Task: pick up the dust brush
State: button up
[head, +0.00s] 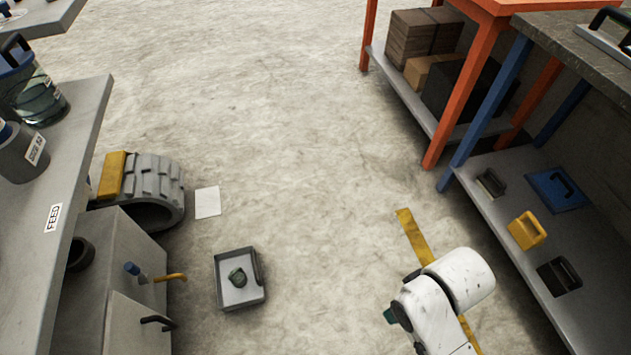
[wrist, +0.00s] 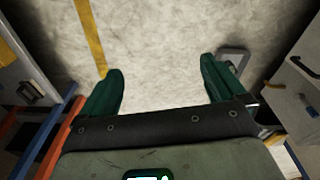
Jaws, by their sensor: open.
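No item shows clearly enough to be named the dust brush. A small dark grey item with a handle (head: 490,183) lies on the lower shelf at right in the head view, and I cannot tell whether it is the brush. Beside it are a flat blue piece with a dark handle (head: 557,190), a yellow handled item (head: 527,230) and a black handled item (head: 559,276). My gripper (wrist: 161,68) is open and empty in the wrist view, its green fingers spread above bare floor. In the head view only a teal bit of it shows, left of the shelf.
The lower shelf (head: 480,205) sits under a bench with a blue leg (head: 490,110). The floor between is mostly clear.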

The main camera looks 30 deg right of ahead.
aim_at(485, 183)
jog(key=z, duration=1.6)
